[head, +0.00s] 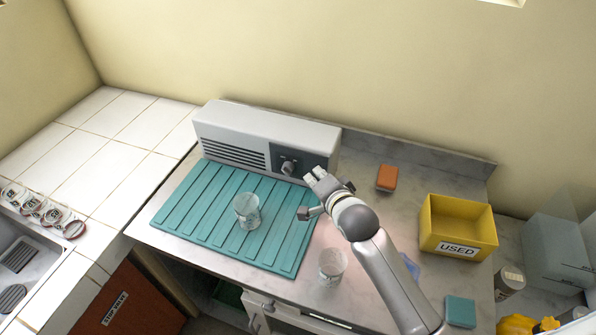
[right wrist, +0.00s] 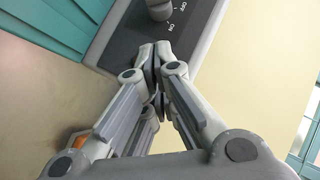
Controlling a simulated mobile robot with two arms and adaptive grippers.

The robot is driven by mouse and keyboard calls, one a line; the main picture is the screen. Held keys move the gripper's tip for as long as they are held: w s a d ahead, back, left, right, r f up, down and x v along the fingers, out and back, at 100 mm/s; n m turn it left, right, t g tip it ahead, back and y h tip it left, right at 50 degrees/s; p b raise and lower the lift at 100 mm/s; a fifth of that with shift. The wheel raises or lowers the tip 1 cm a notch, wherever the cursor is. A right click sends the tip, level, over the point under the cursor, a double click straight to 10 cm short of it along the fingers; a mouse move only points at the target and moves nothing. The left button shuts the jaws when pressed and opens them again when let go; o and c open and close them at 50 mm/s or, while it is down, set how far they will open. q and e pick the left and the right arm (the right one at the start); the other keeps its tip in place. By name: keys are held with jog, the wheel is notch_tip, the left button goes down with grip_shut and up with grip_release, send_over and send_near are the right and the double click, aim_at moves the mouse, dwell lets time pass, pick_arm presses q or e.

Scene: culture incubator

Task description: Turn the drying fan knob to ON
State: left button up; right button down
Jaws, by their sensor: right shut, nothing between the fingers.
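The drying fan (head: 262,135) is a long pale grey box with a slotted vent at its left and a dark panel at its right, standing against the back wall. Its grey knob (head: 288,167) sits on the dark panel; in the right wrist view the knob (right wrist: 160,8) shows at the top edge with small white lettering beside it. My right gripper (head: 308,188) is in front of the panel, to the right of the knob and apart from it. In the right wrist view its fingertips (right wrist: 155,55) are together, empty, over the panel below the knob. My left gripper does not show.
A teal ribbed mat (head: 185,205) bears a clear beaker (head: 247,210). Another beaker (head: 332,265) stands near the front edge by my right arm. An orange block (head: 387,178), a yellow bin marked USED (head: 433,228) and a teal block (head: 460,311) are on the right.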

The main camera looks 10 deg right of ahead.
aim_at(293, 170)
jog(key=x, duration=0.5)
jog(key=shift+r+p, duration=0.1)
jog(key=shift+p, duration=0.3)
jog(key=shift+w+a+f+p, duration=0.2)
jog(key=shift+w+a+f, duration=0.1)
jog(key=shift+a+f, duration=0.15)
jog(key=shift+w+a+f+p, duration=0.15)
jog(key=shift+w+a+f, duration=0.1)
jog(key=shift+a+f, duration=0.25)
jog(key=shift+w+a+f, duration=0.25)
jog(key=shift+a, duration=0.2)
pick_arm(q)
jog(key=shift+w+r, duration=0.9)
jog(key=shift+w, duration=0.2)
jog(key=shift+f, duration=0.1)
pick_arm(e)
jog(key=shift+f, duration=0.1)
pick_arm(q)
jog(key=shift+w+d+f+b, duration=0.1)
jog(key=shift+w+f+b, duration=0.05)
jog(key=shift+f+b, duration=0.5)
pick_arm(e)
jog(key=shift+a+f, duration=0.1)
jog(key=shift+f, duration=0.1)
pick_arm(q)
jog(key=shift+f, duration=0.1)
pick_arm(e)
jog(key=shift+m, duration=0.3)
